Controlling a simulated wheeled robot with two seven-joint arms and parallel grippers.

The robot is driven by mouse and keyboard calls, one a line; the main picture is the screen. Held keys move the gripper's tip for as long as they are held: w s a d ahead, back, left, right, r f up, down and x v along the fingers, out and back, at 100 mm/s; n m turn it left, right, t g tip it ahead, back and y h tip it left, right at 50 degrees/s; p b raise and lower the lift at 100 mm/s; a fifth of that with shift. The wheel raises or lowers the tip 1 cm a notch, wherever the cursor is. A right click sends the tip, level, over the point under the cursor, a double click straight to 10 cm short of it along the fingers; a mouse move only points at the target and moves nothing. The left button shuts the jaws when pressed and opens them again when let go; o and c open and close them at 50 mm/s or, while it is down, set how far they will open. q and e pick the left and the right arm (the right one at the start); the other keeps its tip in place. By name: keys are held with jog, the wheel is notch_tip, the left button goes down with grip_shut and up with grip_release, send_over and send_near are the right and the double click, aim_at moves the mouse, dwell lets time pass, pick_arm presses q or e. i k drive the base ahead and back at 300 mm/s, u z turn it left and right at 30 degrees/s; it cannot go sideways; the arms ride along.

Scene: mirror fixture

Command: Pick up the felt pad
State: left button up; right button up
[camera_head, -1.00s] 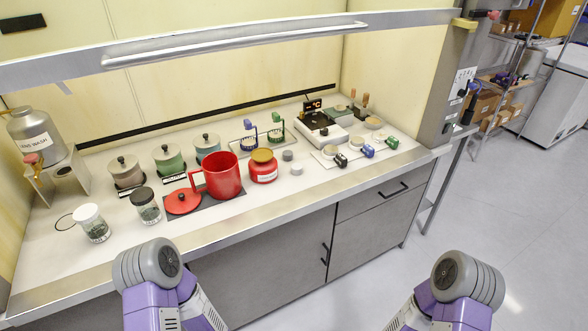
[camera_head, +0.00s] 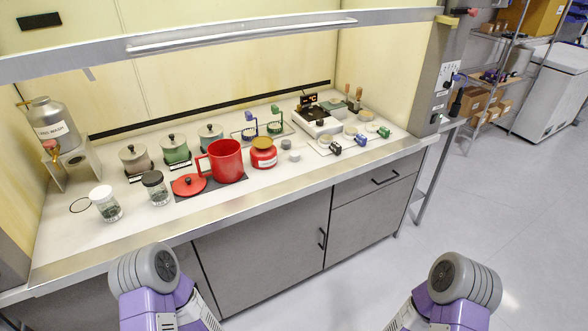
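No item is plainly marked as the felt pad, and I cannot tell which it is. A flat dark grey mat (camera_head: 208,188) lies on the bench under a red pitcher (camera_head: 228,162) and a red lid (camera_head: 188,185). Small grey round pieces (camera_head: 293,156) lie right of a red jar (camera_head: 263,153). Several pale round pieces, one of them (camera_head: 350,130) near the right end, lie close to coloured clips. Only the upper parts of my two arms show at the bottom edge. Both grippers are out of view.
Lidded canisters (camera_head: 175,149) stand behind the pitcher. Glass jars (camera_head: 106,204) and a wash dispenser (camera_head: 52,122) are on the left. A scale-like device (camera_head: 318,121) stands at the right. The hood's raised sash (camera_head: 240,36) crosses above. Open floor (camera_head: 490,215) lies to the right.

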aim_at(294, 154)
jog(key=z, duration=1.25)
jog(key=i, duration=0.8)
jog(key=u, duration=0.2)
